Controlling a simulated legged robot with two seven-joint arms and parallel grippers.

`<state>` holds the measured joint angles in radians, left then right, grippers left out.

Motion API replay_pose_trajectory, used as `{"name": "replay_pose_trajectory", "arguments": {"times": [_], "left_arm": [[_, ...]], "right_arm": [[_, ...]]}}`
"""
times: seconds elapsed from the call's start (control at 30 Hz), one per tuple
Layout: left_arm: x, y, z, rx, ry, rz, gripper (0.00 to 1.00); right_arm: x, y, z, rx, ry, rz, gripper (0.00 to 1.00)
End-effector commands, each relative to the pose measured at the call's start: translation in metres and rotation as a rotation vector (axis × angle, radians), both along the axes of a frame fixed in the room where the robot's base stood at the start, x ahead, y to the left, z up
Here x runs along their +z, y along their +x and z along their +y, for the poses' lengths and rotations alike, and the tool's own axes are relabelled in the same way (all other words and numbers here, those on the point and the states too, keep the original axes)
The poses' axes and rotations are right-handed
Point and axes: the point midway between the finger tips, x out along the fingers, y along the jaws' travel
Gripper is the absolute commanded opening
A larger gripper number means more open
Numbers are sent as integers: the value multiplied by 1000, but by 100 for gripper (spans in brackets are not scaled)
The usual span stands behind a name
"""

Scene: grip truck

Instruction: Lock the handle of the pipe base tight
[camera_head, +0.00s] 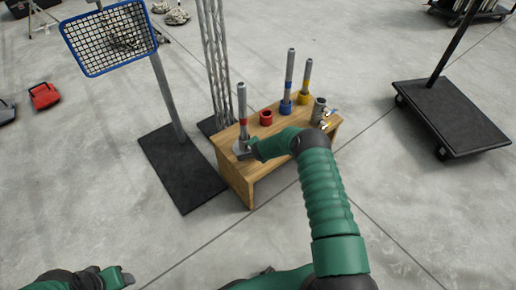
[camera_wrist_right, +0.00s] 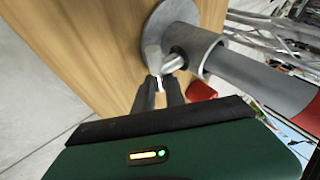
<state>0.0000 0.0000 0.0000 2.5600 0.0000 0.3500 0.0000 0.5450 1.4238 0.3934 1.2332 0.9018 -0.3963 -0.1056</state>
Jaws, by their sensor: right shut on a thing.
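The grey pipe base (camera_head: 240,150) sits at the left front of the wooden bench, with a grey pipe (camera_head: 242,103) with a red band standing in it. In the right wrist view the base shows as a round metal flange (camera_wrist_right: 160,22) with a socket. A small silver handle (camera_wrist_right: 172,63) sticks out beside the socket. My right gripper (camera_wrist_right: 163,88) is shut on the handle's end, with its fingers close to the flange. In the head view my right gripper (camera_head: 252,148) is at the base, partly hidden by my arm. My left gripper (camera_head: 122,277) is low at the left, away from the bench.
The wooden bench (camera_head: 238,180) also holds a red ring (camera_head: 266,118), blue and yellow bases with pipes, and a grey fitting (camera_head: 319,108) with a valve. A hoop stand's black plate (camera_head: 182,170) is left of the bench. A black cart (camera_head: 455,115) is at right.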

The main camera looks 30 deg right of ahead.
Motion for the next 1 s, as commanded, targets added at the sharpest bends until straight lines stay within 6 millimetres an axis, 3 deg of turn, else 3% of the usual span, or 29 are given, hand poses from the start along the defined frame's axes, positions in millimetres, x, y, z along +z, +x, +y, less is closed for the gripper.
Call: {"name": "replay_pose_trajectory", "arguments": {"times": [0.17,0.2,0.27,0.83,1.0], "left_arm": [[0,0,0,0,0,0,56],[0,0,0,0,0,0,56],[0,0,0,0,0,0,56],[0,0,0,0,0,0,56],[11,0,0,0,0,0,56]], "right_arm": [[7,6,0,4,-6,-13,0],[7,6,0,4,-6,-13,16],[6,6,0,3,-6,-12,23],[2,1,-1,0,-3,-4,23],[17,-7,4,-1,-3,-1,23]]}}
